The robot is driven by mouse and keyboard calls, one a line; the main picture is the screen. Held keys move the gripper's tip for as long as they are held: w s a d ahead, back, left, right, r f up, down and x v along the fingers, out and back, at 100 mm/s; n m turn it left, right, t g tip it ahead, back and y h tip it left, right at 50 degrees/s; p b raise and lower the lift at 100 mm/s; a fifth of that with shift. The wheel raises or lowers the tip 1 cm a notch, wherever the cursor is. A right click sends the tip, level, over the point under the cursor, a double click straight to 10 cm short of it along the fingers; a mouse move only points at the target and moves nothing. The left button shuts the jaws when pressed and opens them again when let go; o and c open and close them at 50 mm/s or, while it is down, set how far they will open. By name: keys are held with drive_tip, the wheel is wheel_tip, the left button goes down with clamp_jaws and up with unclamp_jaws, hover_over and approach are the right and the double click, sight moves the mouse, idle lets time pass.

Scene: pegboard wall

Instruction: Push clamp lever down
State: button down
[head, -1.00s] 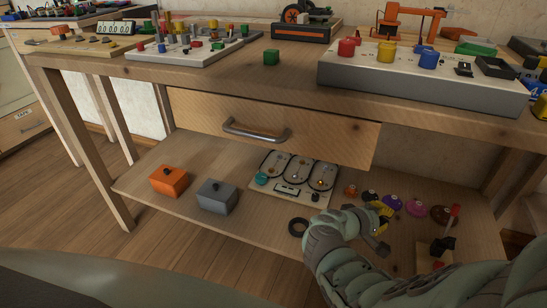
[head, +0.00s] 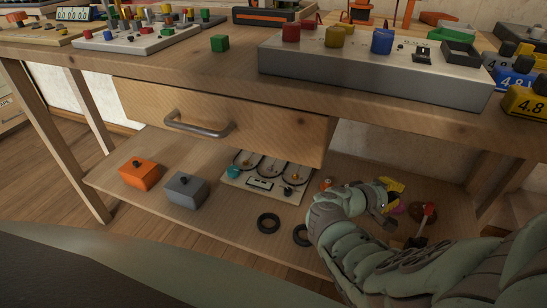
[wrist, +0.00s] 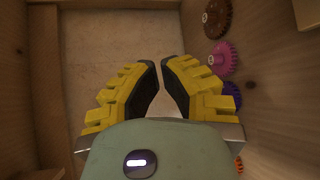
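The clamp (head: 416,241) stands at the right end of the lower shelf. Its lever has a red handle (head: 429,208) that points upward, slightly tilted. My gripper (head: 393,187) is under the table, just left of and beyond the red handle in the head view, apart from it. My forearm hides part of the shelf around the clamp. In the wrist view my gripper (wrist: 161,66) shows two yellow fingers with dark pads, with a narrow empty gap between the tips. The clamp does not show in the wrist view.
Gears, one brown (wrist: 217,17) and one magenta (wrist: 223,58), lie on the shelf beside my fingers. The wooden drawer (head: 220,120) and tabletop are above.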

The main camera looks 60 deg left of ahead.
drive_tip(key=b+x, duration=0.3)
drive_tip(key=x, duration=0.4)
drive_tip(key=shift+s+d+r+p, duration=0.3)
drive_tip(key=shift+s+d+p, duration=0.3)
drive_tip(key=shift+d, duration=0.25)
drive_tip(key=shift+s+d+r+p, duration=0.25)
drive_tip(key=shift+s+d+p, duration=0.3)
drive_tip(key=shift+d, duration=0.35)
drive_tip(key=shift+b, duration=0.5)
drive_tip(key=shift+s+d, duration=0.2)
drive_tip(key=shift+s, duration=0.05)
drive_tip(key=shift+r+m+t+b, duration=0.15)
drive_tip(key=shift+m+t+b, duration=0.15)
drive_tip(key=shift+b, duration=0.3)
